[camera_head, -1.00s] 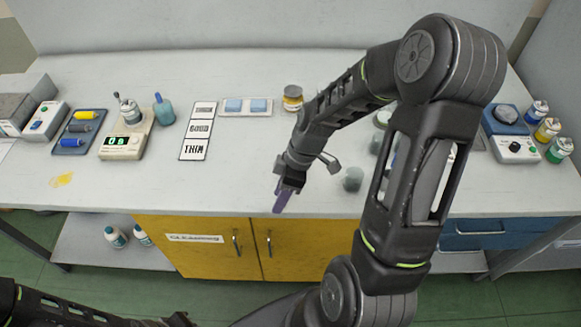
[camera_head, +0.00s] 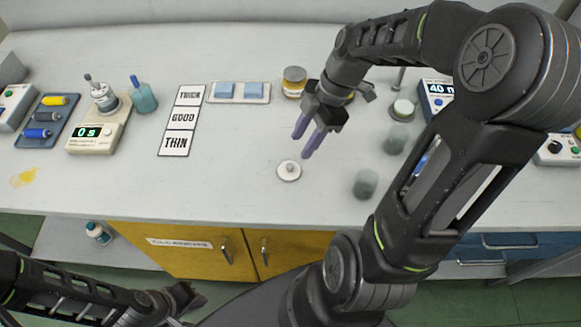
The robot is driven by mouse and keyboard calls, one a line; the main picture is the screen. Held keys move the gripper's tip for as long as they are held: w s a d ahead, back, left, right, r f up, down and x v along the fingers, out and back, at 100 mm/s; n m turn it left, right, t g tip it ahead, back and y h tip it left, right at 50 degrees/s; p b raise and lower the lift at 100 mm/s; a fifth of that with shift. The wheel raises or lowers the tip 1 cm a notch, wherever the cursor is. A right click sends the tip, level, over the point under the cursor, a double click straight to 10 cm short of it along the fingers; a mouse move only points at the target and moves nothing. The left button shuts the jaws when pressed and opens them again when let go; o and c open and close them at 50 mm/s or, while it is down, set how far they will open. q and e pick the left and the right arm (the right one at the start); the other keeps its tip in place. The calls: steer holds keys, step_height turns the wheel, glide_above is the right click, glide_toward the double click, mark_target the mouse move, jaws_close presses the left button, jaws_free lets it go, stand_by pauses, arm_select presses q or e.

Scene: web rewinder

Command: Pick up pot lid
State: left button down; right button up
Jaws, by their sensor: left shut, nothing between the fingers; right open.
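The pot lid (camera_head: 289,170) appears to be the small round white disc with a grey knob, lying flat on the white table near its front edge. My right gripper (camera_head: 306,144) is open above the table, just behind and slightly right of the lid, its two purple fingers apart with nothing between them. It does not touch the lid. My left gripper (camera_head: 190,299) is low at the bottom of the view, in front of the cabinet, shut and empty.
Two grey-green cups (camera_head: 365,183) stand right of the lid, and an amber jar (camera_head: 293,83) stands behind my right gripper. THICK/GOOD/THIN cards (camera_head: 183,118) and a tray with blue pads (camera_head: 239,99) lie to the left. The table left of the lid is clear.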

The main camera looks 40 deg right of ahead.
mark_target(290, 165)
steer(key=shift+f, duration=0.2)
steer(key=shift+f, duration=0.1)
steer(key=shift+x, duration=1.25)
steer(key=p+x, duration=0.1)
steer(key=x, duration=0.4)
steer(key=shift+a, duration=0.1)
steer(key=shift+c, duration=0.3)
